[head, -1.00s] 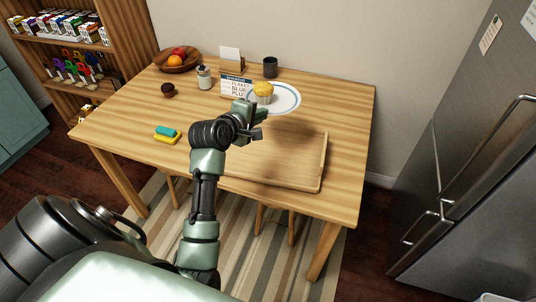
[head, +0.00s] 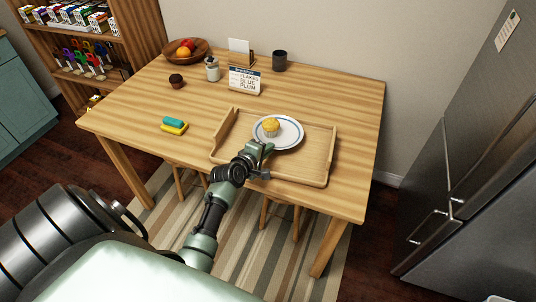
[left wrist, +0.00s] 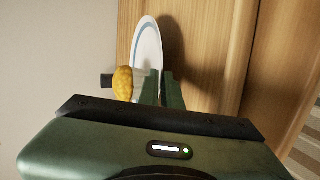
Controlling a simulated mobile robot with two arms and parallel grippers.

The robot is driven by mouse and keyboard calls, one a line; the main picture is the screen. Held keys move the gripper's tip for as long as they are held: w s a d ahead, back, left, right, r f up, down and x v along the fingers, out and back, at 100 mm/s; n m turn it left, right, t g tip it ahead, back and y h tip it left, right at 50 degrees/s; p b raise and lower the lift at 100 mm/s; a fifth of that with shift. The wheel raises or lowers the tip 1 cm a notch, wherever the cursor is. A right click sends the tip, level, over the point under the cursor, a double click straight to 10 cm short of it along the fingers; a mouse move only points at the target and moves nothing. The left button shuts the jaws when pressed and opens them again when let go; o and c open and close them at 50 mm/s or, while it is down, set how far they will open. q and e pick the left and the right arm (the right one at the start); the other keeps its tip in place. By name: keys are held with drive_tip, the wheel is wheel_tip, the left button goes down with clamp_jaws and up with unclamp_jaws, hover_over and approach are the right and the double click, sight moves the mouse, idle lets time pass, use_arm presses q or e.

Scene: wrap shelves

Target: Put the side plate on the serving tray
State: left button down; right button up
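The side plate (head: 290,132), white with a blue ring, is over the wooden serving tray (head: 315,165) in the head view and carries a yellow-topped muffin (head: 270,126). My left gripper (head: 262,160) is shut on the plate's near rim. In the left wrist view the plate (left wrist: 148,48) is seen nearly edge-on between the fingers (left wrist: 161,82), with the muffin (left wrist: 123,83) beside it. A shadow lies on the wood beside the plate there; the exact gap to the tray is hard to tell. My right gripper is out of view.
A sign (head: 245,80), a dark cup (head: 280,60), a jar (head: 212,70), a small dark muffin (head: 176,81) and a fruit bowl (head: 187,50) stand toward the back. A yellow-and-teal sponge (head: 174,126) lies left of the tray. The table's right side is clear.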

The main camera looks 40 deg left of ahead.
use_arm(q)
wheel_tip(320, 180, down, 2)
drive_tip(key=shift+a+f, duration=0.1)
drive_tip(key=c, duration=1.9)
unclamp_jaws()
drive_tip(key=shift+s, duration=0.1)
drive_tip(key=v, duration=1.2)
